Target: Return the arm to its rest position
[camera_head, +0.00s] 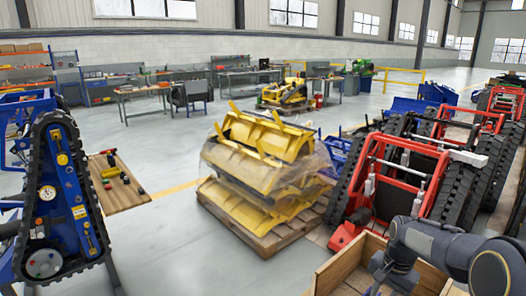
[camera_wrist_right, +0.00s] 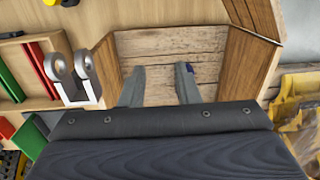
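My right arm (camera_head: 430,240) comes in from the lower right of the head view, bent down over a wooden crate (camera_head: 335,272). In the right wrist view my right gripper (camera_wrist_right: 158,84) has its two fingers apart with nothing seen between them. It is over the plank bottom of a wooden box (camera_wrist_right: 248,65). A silver forked metal part (camera_wrist_right: 80,78) is left of the fingers, beside the box wall; I cannot tell what it rests on. My left arm and gripper are not in view.
A blue tracked machine (camera_head: 62,200) stands at the left, beside a wooden tabletop with tools (camera_head: 125,195). Yellow buckets (camera_head: 265,150) in clear wrap sit on a pallet (camera_head: 262,240). A red tracked machine (camera_head: 390,170) stands right. Red and green pieces (camera_wrist_right: 35,70) lie left of the box.

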